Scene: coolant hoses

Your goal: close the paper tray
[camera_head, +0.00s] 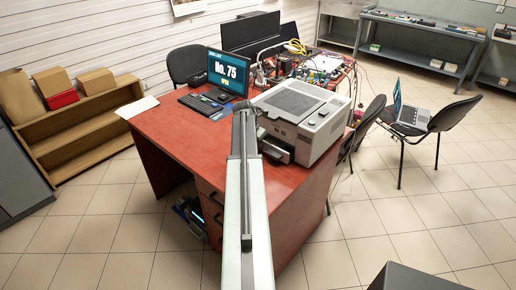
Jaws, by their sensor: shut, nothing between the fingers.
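A grey-white printer (303,115) stands on the near right part of the red desk. Its paper tray (277,151) is the dark, light-edged part low on the printer's front-left side. It appears to stick out from the body, but how far is hard to tell. My arm reaches up from the bottom middle to the printer's left side. My gripper (261,132) is a small dark shape at the arm's far end, close to the tray. It is shut and empty. The arm hides part of the tray's left side, and I cannot tell whether the gripper touches it.
The red desk (180,137) also bears a monitor (228,71) and keyboard (205,103) left of the printer. Electronics and cables (320,65) lie behind. A chair with a laptop (411,112) stands at right.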

